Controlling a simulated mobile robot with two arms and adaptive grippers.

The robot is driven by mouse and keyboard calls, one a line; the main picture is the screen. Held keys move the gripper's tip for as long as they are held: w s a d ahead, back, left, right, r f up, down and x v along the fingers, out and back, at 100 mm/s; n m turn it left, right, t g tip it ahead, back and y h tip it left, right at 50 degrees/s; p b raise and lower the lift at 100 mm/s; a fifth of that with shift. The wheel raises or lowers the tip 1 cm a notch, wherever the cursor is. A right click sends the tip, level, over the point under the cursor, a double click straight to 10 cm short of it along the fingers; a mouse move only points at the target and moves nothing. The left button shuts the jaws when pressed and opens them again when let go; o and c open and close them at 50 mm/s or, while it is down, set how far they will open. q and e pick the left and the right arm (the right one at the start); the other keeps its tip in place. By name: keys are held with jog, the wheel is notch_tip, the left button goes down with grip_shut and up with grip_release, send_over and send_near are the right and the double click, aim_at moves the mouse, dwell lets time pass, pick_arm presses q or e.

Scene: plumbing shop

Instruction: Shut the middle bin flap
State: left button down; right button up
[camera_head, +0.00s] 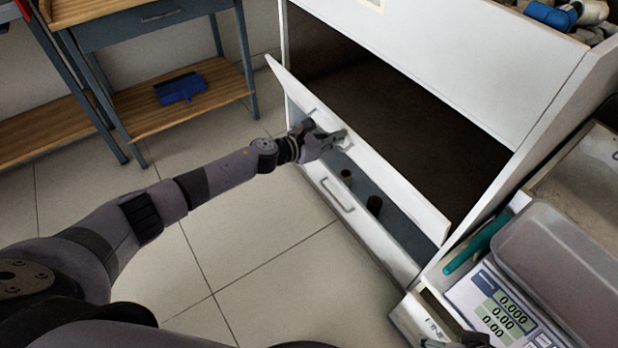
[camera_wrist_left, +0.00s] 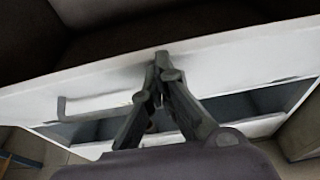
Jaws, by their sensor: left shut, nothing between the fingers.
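The middle bin flap (camera_head: 395,182) is a long white panel. It hangs tilted outward from the white cabinet, with the dark bin interior (camera_head: 400,115) open behind it. My left gripper (camera_head: 343,134) is shut and empty at the flap's outer face, near its middle. In the left wrist view, the closed fingertips (camera_wrist_left: 161,58) overlap the white flap (camera_wrist_left: 235,55); I cannot tell if they touch it. A pale handle (camera_wrist_left: 90,106) shows left of the fingers. Grey parts at the bottom edge of the head view may be my right gripper (camera_head: 448,338); its fingers are unclear.
Below the flap, a lower bin (camera_head: 338,196) with a handle stands open with brown fittings (camera_head: 374,204) inside. A counter at right holds a grey tray (camera_head: 560,255) and a scale display (camera_head: 500,312). A workbench (camera_head: 150,20) stands at back left. Floor tiles (camera_head: 270,250) are clear.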

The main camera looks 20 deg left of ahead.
pick_arm(q)
jog(key=w+d+r, duration=0.1)
jog(key=w+d, duration=0.1)
jog(key=w, duration=0.1)
jog(key=w+d+r, duration=0.1)
jog(key=w+d, duration=0.1)
jog(key=shift+r, duration=0.35)
jog(key=shift+w+d+r+b, duration=0.1)
jog(key=shift+w+d+b, duration=0.3)
jog(key=shift+w, duration=0.2)
